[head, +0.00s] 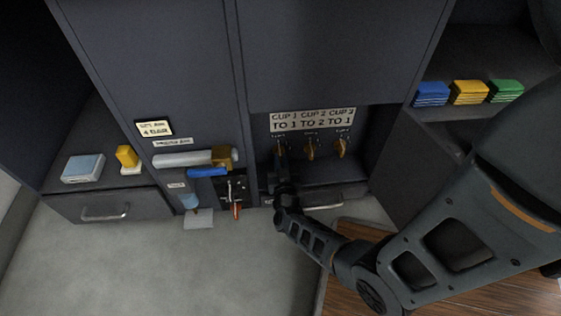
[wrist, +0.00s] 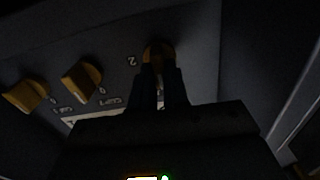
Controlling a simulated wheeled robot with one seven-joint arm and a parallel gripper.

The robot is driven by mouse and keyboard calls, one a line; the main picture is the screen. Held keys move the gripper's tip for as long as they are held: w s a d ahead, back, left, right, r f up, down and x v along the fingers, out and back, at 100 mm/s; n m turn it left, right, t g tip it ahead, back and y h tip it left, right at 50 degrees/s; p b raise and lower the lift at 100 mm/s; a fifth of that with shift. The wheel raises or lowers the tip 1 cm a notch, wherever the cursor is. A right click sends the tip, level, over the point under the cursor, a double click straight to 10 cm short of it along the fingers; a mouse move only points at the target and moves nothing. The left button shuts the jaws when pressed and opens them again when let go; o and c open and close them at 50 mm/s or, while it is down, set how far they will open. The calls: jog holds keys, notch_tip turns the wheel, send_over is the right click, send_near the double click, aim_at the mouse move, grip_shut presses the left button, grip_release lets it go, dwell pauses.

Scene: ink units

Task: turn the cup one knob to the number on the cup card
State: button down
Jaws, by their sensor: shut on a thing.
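The cup card (head: 312,119) reads "CUP 1 CUP 2 CUP 3" over "TO 1 TO 2 TO 1", so cup one is to 1. Three orange-brown knobs sit in a row under it. My gripper (head: 281,167) is at the leftmost, the cup one knob (wrist: 158,48), and is shut on it with one finger on each side. In the head view my gripper hides most of that knob. A "2" shows beside it in the wrist view; its pointer setting is not readable. The cup two knob (head: 310,149) and cup three knob (head: 342,148) are to the right, untouched.
The knobs are in a recess above a drawer with a handle (head: 325,205). To the left are a white roller (head: 183,160), a blue piece (head: 207,172) and a red-tipped lever (head: 237,210). Blue, yellow and green stacks (head: 468,92) lie on the right shelf.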

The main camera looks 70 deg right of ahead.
jog(key=m+b, duration=0.1)
jog(key=m, duration=0.3)
jog(key=shift+s+f+b, duration=0.1)
jog(key=shift+f+b, duration=0.05)
jog(key=shift+b, duration=0.15)
jog(key=shift+m+b, duration=0.6)
jog(key=shift+m, duration=1.5)
jog(key=c, duration=1.1)
grip_release()
jog(key=shift+p+v, duration=1.15)
jog(key=shift+v, duration=2.7)
jog(key=shift+s, duration=0.1)
